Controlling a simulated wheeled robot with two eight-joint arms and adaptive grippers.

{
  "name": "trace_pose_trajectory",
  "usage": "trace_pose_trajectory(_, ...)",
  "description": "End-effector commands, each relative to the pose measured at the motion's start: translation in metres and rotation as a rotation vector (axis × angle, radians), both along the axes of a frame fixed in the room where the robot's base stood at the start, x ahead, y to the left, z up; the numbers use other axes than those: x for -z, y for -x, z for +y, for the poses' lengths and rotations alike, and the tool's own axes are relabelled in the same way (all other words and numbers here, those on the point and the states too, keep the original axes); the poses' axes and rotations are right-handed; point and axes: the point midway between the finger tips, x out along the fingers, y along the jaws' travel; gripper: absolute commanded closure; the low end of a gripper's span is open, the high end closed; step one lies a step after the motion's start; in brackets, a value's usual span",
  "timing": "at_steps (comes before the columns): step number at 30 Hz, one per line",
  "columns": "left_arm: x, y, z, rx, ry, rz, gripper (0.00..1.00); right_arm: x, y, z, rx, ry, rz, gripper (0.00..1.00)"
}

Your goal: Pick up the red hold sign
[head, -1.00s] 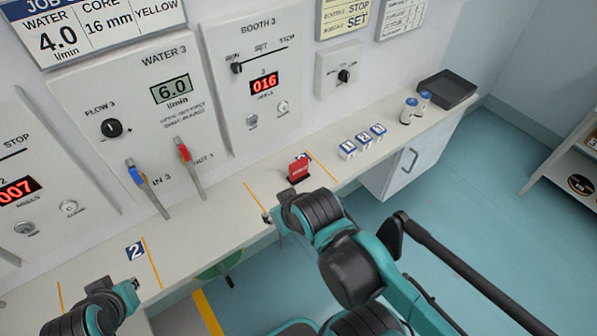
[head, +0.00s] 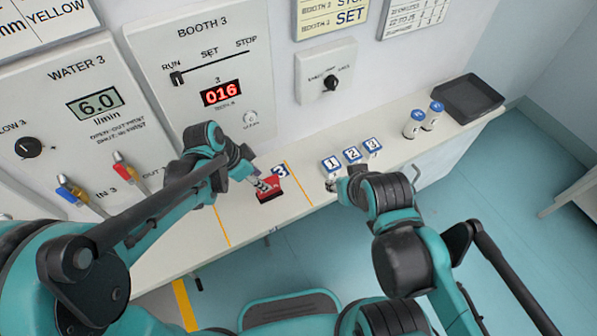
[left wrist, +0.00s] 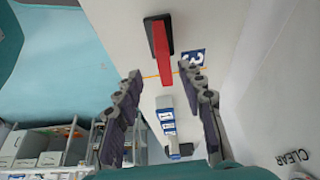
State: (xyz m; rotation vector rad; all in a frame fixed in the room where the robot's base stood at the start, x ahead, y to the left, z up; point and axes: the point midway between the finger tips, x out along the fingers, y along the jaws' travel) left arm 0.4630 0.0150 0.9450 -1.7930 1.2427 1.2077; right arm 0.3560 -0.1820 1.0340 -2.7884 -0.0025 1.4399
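The red hold sign (head: 270,190) stands on the counter in front of the booth 3 panel, close to the number 3 label. In the left wrist view the sign (left wrist: 160,42) is a narrow red upright on a black base. My left gripper (head: 259,181) is right at the sign, reaching from the left and above. In the left wrist view its two fingers (left wrist: 163,75) are spread apart, with the near end of the sign between the tips; I see no closed grip. My right gripper (head: 338,183) is by the block numbered 1; its fingers are too small to read.
The water 3 panel has a blue and a red handle (head: 125,170). The counter between the orange lines is otherwise mostly clear.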

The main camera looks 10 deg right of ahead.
Motion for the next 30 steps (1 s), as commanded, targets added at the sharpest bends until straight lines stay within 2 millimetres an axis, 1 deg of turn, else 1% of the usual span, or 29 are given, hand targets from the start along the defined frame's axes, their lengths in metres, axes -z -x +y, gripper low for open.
trace_pose_trajectory(4, 0.013, -0.002, -0.008, 0.047, 0.003, 0.002, 0.6, 0.003, 0.0, 0.0, 0.0, 0.0, 0.0, 0.6)
trace_pose_trajectory(9, 0.031, -0.005, -0.014, 0.047, 0.004, 0.001, 0.6, 0.012, 0.0, 0.0, 0.0, 0.0, 0.0, 0.6)
trace_pose_trajectory(14, 0.045, -0.009, -0.017, 0.046, 0.004, 0.002, 0.6, 0.02, 0.0, 0.0, 0.0, 0.0, 0.0, 0.6)
trace_pose_trajectory(18, 0.067, -0.016, -0.022, 0.046, 0.004, 0.002, 0.6, 0.033, 0.0, 0.0, 0.0, 0.0, 0.0, 0.6)
trace_pose_trajectory(21, 0.079, -0.016, -0.028, 0.046, 0.004, 0.002, 0.6, 0.038, 0.0, 0.0, 0.0, 0.0, 0.0, 0.6)
trace_pose_trajectory(23, 0.081, -0.017, -0.029, 0.046, 0.004, 0.002, 0.6, 0.038, 0.0, 0.0, 0.0, 0.0, 0.0, 0.6)
trace_pose_trajectory(28, 0.079, -0.017, -0.029, 0.044, 0.004, 0.001, 0.6, 0.037, 0.0, 0.0, 0.0, 0.0, 0.0, 0.6)
trace_pose_trajectory(29, 0.079, -0.017, -0.029, 0.044, 0.004, 0.001, 0.63, 0.037, 0.0, 0.0, 0.0, 0.0, 0.0, 0.6)
trace_pose_trajectory(30, 0.079, -0.017, -0.029, 0.044, 0.004, 0.001, 0.74, 0.037, 0.0, 0.0, 0.0, 0.0, 0.0, 0.6)
